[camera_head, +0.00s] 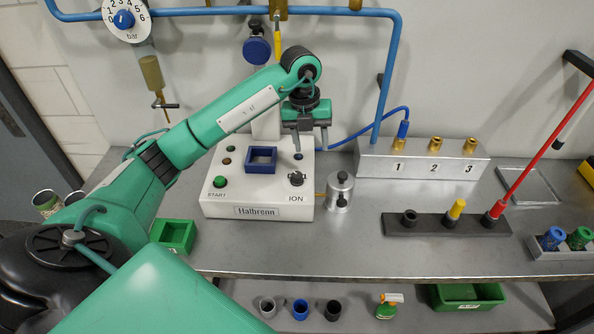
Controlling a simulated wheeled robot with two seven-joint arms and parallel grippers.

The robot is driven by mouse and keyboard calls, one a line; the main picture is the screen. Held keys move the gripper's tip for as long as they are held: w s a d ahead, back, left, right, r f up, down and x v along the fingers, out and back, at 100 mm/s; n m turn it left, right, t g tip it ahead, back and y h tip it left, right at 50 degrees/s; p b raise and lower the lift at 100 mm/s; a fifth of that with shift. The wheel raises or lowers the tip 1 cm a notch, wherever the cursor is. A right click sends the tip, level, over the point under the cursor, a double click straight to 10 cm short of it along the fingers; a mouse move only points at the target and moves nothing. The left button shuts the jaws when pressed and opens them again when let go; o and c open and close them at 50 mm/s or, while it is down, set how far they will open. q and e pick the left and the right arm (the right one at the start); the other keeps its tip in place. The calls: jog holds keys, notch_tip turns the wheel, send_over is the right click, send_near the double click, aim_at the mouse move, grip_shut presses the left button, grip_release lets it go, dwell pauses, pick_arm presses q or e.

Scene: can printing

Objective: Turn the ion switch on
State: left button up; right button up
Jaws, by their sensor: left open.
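The ION switch (296,178) is a dark knob with a light mark at the front right of the white Halbrenn box (258,197), above the label "ION". A green START button (220,182) sits at the box's front left. A blue square frame (262,159) stands in the middle of the box's top. My left gripper (311,146) is open and points down over the back right of the box. It is behind and above the ION switch, apart from it. My right gripper is not in view.
A metal cylinder (340,192) stands right of the box. A metal block (422,162) numbered 1 to 3 stands behind, with a blue hose plugged in at 1. A dark rack (425,224) with a red rod is at right. The front bench edge is mostly clear.

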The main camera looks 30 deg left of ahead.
aim_at(297, 174)
pick_arm(q)
jog(key=a+r+n+y, duration=0.1)
jog(key=a+y, duration=0.1)
jog(key=a, duration=0.2)
notch_tip(297, 174, down, 12)
jog(key=p, duration=0.4)
jog(key=shift+s+d+r, duration=0.15)
jog(key=shift+f, duration=0.8)
jog(key=shift+c, duration=0.4)
